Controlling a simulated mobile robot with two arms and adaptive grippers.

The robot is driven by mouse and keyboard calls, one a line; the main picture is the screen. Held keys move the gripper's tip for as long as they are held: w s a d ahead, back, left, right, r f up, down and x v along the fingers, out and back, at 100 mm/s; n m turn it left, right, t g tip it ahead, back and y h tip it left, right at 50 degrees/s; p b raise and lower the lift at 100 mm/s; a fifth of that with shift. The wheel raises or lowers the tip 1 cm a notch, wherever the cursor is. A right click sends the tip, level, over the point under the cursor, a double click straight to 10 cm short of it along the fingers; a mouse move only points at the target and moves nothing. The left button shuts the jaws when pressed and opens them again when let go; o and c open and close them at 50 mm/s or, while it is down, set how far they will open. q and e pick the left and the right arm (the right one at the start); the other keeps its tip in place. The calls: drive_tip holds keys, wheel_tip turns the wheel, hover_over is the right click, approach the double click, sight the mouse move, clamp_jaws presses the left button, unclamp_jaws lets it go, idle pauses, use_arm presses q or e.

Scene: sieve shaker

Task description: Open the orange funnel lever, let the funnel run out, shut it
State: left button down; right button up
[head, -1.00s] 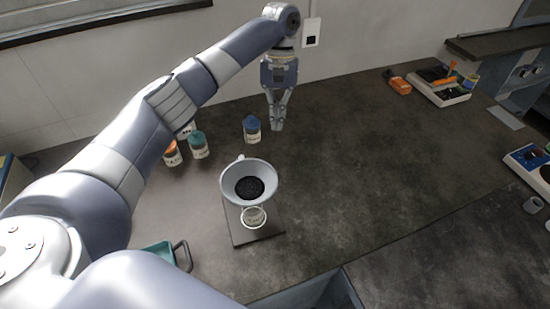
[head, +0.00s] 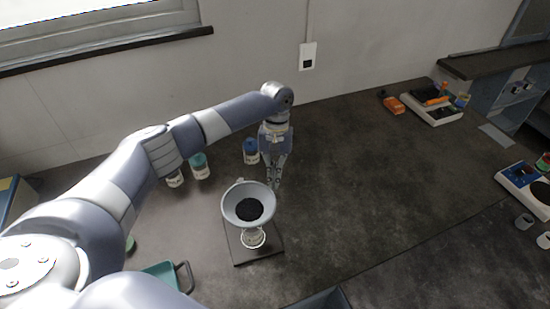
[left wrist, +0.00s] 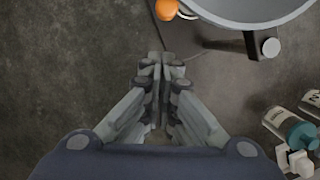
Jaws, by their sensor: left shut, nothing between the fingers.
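The grey-white funnel (head: 232,211) holds dark grains and stands over a labelled jar (head: 253,239) on a dark base plate (head: 244,258). In the left wrist view the funnel's rim (left wrist: 235,19) crosses the top right. The round orange end of the lever (left wrist: 166,9) shows at the top beside the rim; the rest of the lever is hidden. My left gripper (head: 275,187) is shut and empty just behind the funnel, to its right. In the left wrist view its fingertips (left wrist: 163,60) point toward the orange end, with a gap between. My right gripper is not in view.
A blue-lidded jar (head: 251,151) stands behind the funnel, and a teal-lidded jar (head: 200,166) stands farther left. A green tray (head: 163,272) is at the front left. The bench right of the funnel is clear. A scale (head: 433,113) and an orange object (head: 392,104) are far right.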

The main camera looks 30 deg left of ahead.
use_arm(q)
drive_tip(key=s, duration=0.1)
drive_tip(key=s+d+p, duration=0.1)
drive_tip(key=shift+s, duration=0.35)
idle(0.4)
